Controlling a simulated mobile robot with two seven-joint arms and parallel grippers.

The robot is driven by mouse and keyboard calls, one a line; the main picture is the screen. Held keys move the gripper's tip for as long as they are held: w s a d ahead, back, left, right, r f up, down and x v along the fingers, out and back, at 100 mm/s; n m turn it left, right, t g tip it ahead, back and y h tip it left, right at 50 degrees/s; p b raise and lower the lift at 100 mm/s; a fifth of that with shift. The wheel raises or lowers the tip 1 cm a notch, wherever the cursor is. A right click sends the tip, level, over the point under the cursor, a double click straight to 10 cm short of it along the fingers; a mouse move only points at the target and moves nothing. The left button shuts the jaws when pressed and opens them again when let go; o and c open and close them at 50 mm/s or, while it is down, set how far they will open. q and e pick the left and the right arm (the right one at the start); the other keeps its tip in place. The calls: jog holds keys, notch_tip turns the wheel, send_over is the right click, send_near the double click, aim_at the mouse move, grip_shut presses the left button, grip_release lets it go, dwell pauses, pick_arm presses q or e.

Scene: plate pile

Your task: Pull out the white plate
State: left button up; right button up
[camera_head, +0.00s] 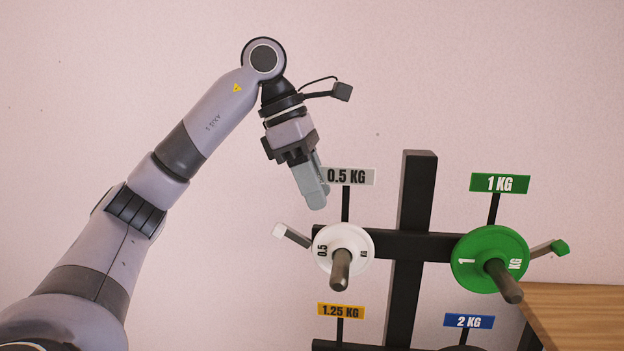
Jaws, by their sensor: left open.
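The white plate (328,262), marked 0.5 KG, hangs on a grey peg on the left arm of a black rack (408,262). A white 0.5 KG sign (357,177) stands above it. My left gripper (316,197) is above and slightly left of the white plate, pointing down. It is open and holds nothing. It appears apart from the plate, and its fingers overlap each other in this view. A small white-tipped handle (293,235) sticks out to the left of the plate. My right gripper is not in view.
A green 1 KG plate (472,250) hangs on the rack's right peg, with a green-tipped handle (550,249) beside it. Below are a yellow 1.25 KG sign (341,311) and a blue 2 KG sign (469,321). A wooden table (580,312) stands at lower right.

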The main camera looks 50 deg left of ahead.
aim_at(332, 225)
pick_arm(q)
jog(key=x, duration=0.5)
jog(key=shift+d+f, duration=0.1)
grip_shut()
